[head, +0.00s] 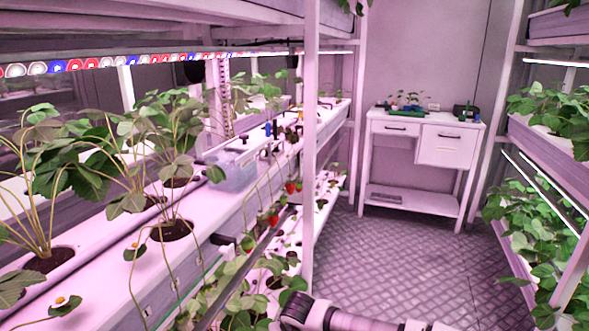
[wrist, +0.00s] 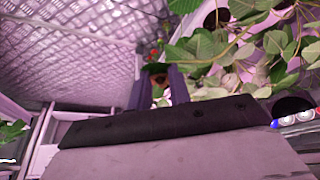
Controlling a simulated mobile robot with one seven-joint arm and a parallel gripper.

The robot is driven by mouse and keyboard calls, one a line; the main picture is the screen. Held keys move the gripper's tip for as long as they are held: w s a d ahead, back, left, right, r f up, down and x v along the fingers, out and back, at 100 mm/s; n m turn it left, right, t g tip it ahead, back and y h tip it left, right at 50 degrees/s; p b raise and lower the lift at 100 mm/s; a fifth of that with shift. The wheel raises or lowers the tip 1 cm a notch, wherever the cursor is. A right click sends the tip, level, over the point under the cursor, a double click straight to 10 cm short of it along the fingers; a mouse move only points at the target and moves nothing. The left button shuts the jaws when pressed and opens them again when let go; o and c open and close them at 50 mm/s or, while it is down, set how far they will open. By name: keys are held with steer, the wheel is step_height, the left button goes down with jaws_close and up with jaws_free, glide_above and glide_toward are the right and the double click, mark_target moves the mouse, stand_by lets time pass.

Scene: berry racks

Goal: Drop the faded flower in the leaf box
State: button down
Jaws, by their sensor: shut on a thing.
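My gripper (wrist: 160,74) shows in the wrist view as two dark fingers pointing away from the camera, close together. It is shut on a small brownish thing (wrist: 159,81), which looks like the faded flower; the fingers and green parts around it partly hide it. In the head view a pale, translucent box (head: 232,172) stands on the left rack, beyond the nearest plants. It may be the leaf box, but I cannot read a label on it. Leaves partly cover its left side. I cannot make out my fingertips in the head view.
Strawberry plants (head: 172,190) grow in holes along the white left rack channel (head: 205,205). Their leaves also crowd the right of the wrist view (wrist: 235,50). A white post (head: 310,130) stands beyond. The aisle floor (head: 400,260) is clear up to a white desk (head: 455,145).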

step_height(320, 180, down, 6)
steer(key=s+d, duration=0.1)
steer(key=shift+s, duration=0.3)
